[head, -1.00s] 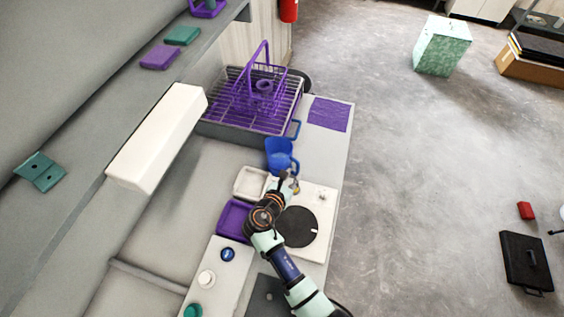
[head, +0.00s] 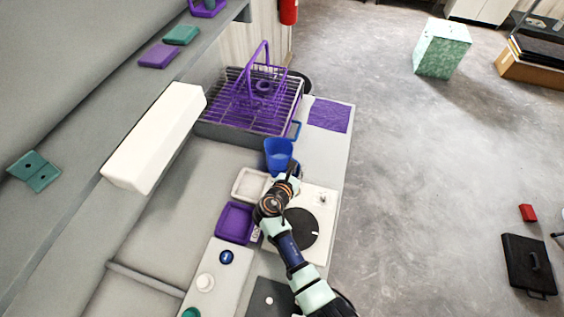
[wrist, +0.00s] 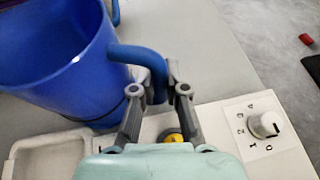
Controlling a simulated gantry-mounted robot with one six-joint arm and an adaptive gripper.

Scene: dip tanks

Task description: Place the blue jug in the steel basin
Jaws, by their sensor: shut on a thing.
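The blue jug (head: 278,152) is beyond the hotplate in the head view, with its open top showing. In the wrist view the jug (wrist: 60,65) fills the upper left and its handle (wrist: 150,58) reaches right, between my fingers. My gripper (wrist: 158,88) is shut on that handle; in the head view my gripper (head: 291,172) is at the jug's near side. I cannot tell whether the jug's base touches the bench. A grey box-like basin (head: 225,134) at the back has a wire rack across its top; I cannot tell for sure that it is the steel basin.
A purple basket (head: 262,75) stands on the rack. A purple mat (head: 328,114) lies to the right. A white tray (head: 237,188), a purple tray (head: 235,222) and a hotplate (head: 322,246) are near my arm. A long white box (head: 150,140) is at left.

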